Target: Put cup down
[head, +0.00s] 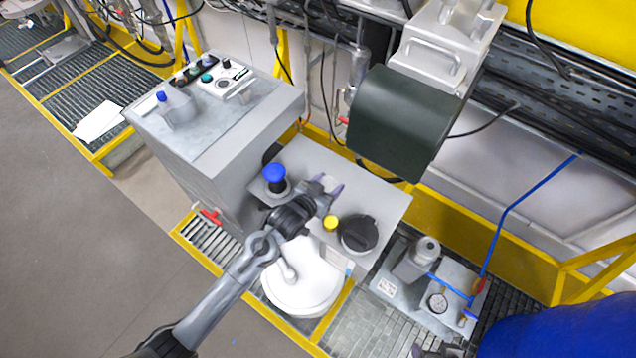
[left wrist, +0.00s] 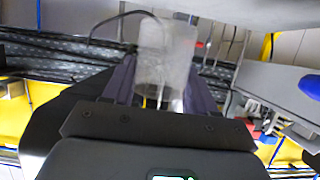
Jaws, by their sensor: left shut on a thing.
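A translucent, whitish cup (left wrist: 165,55) stands out in the left wrist view, between the two dark purple fingers. My left gripper (head: 326,190) is shut on this cup. In the head view the gripper is over the grey metal cabinet top (head: 385,202), between a blue knob and a yellow button. The cup is small and hard to make out there, mostly hidden by the gripper. I cannot tell whether it touches the cabinet top. My right gripper is not in view.
A blue knob (head: 275,175), a yellow button (head: 330,223) and a black round cap (head: 358,234) stand close around the gripper. A dark green cylinder (head: 405,122) overhangs the cabinet's back right. A control box (head: 215,125) rises at left. A white drum (head: 303,285) is below.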

